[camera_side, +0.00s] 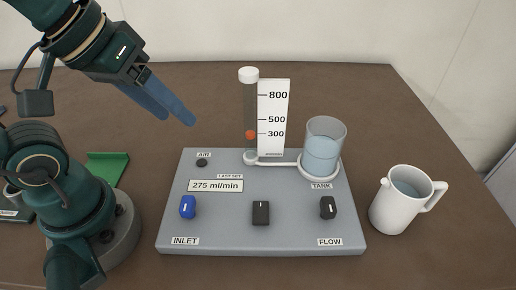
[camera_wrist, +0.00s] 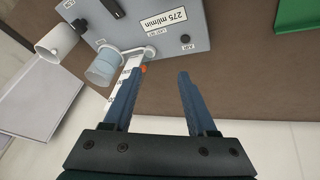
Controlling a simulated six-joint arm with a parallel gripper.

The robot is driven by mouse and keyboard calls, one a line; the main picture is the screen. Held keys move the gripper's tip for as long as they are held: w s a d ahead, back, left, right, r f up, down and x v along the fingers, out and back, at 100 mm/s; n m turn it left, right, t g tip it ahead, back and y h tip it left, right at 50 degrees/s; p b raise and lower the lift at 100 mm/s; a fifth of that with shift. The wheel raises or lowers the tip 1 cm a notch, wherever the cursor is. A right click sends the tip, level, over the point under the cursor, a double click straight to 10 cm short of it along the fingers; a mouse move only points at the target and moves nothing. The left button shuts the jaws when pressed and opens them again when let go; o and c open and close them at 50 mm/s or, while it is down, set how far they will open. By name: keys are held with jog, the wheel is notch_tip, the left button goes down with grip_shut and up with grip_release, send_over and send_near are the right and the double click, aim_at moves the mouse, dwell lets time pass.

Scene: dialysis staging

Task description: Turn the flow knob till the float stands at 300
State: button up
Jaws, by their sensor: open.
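The grey panel (camera_side: 217,240) carries a black knob (camera_side: 328,207) above the FLOW label (camera_side: 330,241). Its white mark points roughly up. An orange float (camera_side: 251,135) stands in the clear tube, level with or just under the 300 line of the white scale (camera_side: 274,112). In the wrist view the float (camera_wrist: 144,68) shows beside a finger.
A blue INLET knob (camera_side: 187,207), a black middle knob (camera_side: 260,212) and a small AIR knob (camera_side: 202,162) share the panel. A plate reads 275 ml/min (camera_side: 215,185). A water tank (camera_side: 325,146) stands behind the FLOW knob. A white jug (camera_side: 402,200) stands right of the panel.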

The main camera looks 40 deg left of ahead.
jog(key=shift+s+a+f+m, duration=0.15)
jog(key=shift+s+f+m, duration=0.05)
jog(key=shift+f+m, duration=0.2)
jog(key=shift+s+a+f+m, duration=0.1)
jog(key=shift+s+f+m, duration=0.1)
jog(key=shift+f+m, duration=0.15)
